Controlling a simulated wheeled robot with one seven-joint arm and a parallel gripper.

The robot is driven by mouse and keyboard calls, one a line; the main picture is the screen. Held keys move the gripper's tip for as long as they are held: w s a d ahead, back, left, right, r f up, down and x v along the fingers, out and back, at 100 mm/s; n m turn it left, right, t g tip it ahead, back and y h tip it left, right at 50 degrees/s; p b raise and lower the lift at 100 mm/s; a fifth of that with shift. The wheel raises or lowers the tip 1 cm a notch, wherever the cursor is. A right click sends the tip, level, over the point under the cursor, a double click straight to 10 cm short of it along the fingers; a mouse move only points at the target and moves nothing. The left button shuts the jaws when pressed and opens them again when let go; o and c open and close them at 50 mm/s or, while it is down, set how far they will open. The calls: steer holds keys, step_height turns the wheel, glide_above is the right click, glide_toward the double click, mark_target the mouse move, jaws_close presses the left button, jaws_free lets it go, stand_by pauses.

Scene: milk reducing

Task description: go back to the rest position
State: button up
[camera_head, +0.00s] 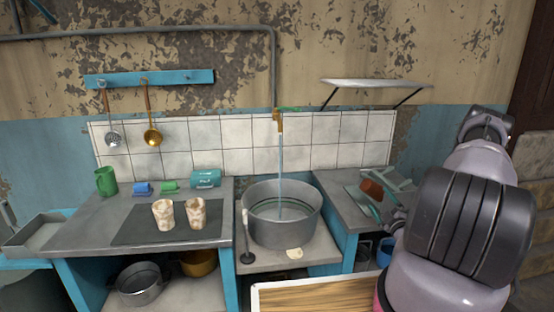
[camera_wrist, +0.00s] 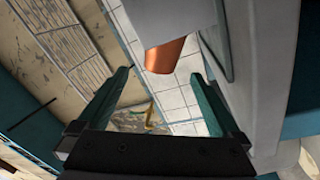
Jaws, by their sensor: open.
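My gripper (camera_wrist: 158,76) shows in the wrist view with its two teal fingers spread apart and nothing held between them. In the head view, my gripper (camera_head: 381,198) is over the right-hand counter (camera_head: 340,196), partly hidden by my arm. An orange-brown object (camera_head: 372,188) shows close to the fingers in the head view. It also shows beyond the fingertips in the wrist view (camera_wrist: 165,56), partly covered by a grey surface. I cannot tell whether the fingers touch it.
A large metal basin (camera_head: 259,222) stands under a running brass tap (camera_head: 279,122). Two patterned cups (camera_head: 163,214) stand on a dark mat (camera_head: 140,236) on the left counter. A wall shelf (camera_head: 372,84) is above the right counter. A wooden surface (camera_head: 315,298) is at the front.

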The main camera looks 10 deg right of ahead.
steer(key=w+a+r+n+g+y, duration=0.3)
steer(key=a+r+n+y, duration=0.85)
steer(key=r+n, duration=0.35)
steer(key=s+a+r+n+g+y, duration=0.2)
steer(key=s+a+r+n+g, duration=0.2)
steer(key=a+r+n+g, duration=0.3)
steer(key=s+a+r+n+g+y, duration=0.2)
steer(key=s+a+r+n+g, duration=0.3)
steer(key=a+r+n, duration=0.3)
steer(key=s+a+r+n+g+h, duration=0.1)
steer(key=s+r+n+g+h, duration=0.15)
steer(key=s+n, duration=0.35)
steer(key=s+a+r+n+g+h, duration=0.1)
steer(key=s+a+r+n+h, duration=0.15)
steer(key=s+n+h, duration=0.35)
steer(key=s+d+r+n+t+h, duration=0.5)
steer(key=s+r+n, duration=0.4)
steer(key=n, duration=0.4)
steer(key=shift+d+r+t, duration=0.25)
steer(key=shift+d+t, duration=0.4)
